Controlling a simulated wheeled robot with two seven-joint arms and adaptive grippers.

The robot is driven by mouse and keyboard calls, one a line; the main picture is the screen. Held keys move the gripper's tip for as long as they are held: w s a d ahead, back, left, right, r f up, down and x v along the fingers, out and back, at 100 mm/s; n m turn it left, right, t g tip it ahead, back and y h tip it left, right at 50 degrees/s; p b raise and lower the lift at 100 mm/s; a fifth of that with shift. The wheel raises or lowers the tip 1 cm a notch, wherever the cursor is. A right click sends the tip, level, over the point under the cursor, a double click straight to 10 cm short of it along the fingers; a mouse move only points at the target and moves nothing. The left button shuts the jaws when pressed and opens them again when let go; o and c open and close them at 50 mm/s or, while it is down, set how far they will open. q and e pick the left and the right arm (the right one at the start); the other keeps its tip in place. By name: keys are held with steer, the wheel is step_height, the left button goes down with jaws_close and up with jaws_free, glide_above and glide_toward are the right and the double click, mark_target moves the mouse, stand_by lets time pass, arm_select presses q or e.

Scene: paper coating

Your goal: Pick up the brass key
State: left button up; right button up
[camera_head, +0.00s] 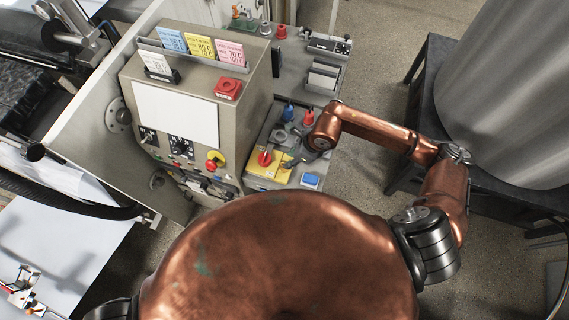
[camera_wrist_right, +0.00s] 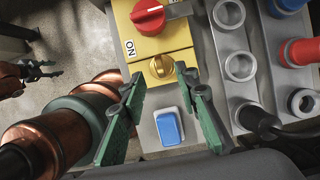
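The brass key (camera_wrist_right: 161,68) shows in the right wrist view as a small round brass-coloured piece on the lower part of a yellow switch box (camera_wrist_right: 150,48). The box also shows in the head view (camera_head: 262,170). My right gripper (camera_wrist_right: 158,80) is open, its two green fingers apart with the key in the gap just ahead of their tips. Neither finger visibly touches it. In the head view my right gripper (camera_head: 292,162) is over the box and the key cannot be made out. My left gripper (camera_wrist_right: 42,70) is small at the left of the wrist view, its fingers apart and empty.
A red rotary knob (camera_wrist_right: 148,16) is on the box above the key. A blue button (camera_wrist_right: 168,126) is just below, between my fingers. Grey ring holders (camera_wrist_right: 240,66) and a red plug (camera_wrist_right: 300,52) stand to the right. A control cabinet (camera_head: 177,115) rises left in the head view.

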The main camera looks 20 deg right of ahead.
mark_target(284, 162)
steer(key=p+x, duration=0.1)
steer(key=x, duration=0.3)
steer(key=shift+w+a+f, duration=0.1)
steer(key=shift+w+a, duration=0.15)
steer(key=shift+a, duration=0.05)
steer(key=shift+a+f, duration=0.1)
steer(key=shift+f, duration=0.25)
jaws_close()
